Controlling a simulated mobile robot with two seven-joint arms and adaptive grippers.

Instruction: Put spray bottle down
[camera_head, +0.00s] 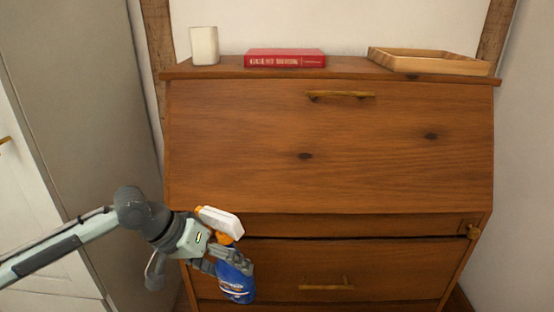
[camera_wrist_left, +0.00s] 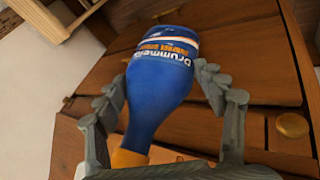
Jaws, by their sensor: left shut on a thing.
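The spray bottle (camera_head: 237,284) has a blue body, a printed label, and a white and orange spray head. My left gripper (camera_head: 228,262) is shut on it and holds it in front of the lower left of the wooden desk. The bottle hangs slightly tilted, with its spray head up. In the left wrist view the bottle (camera_wrist_left: 158,85) lies between the two grey fingers of the left gripper (camera_wrist_left: 165,95), with the orange neck nearest the camera. My right gripper is out of view.
The wooden desk (camera_head: 370,165) has its slanted front closed. On its narrow top stand a white cup (camera_head: 204,46), a red book (camera_head: 285,58) and a wooden tray (camera_head: 428,68). The top is clear between them. A grey cabinet (camera_head: 80,90) stands at the left.

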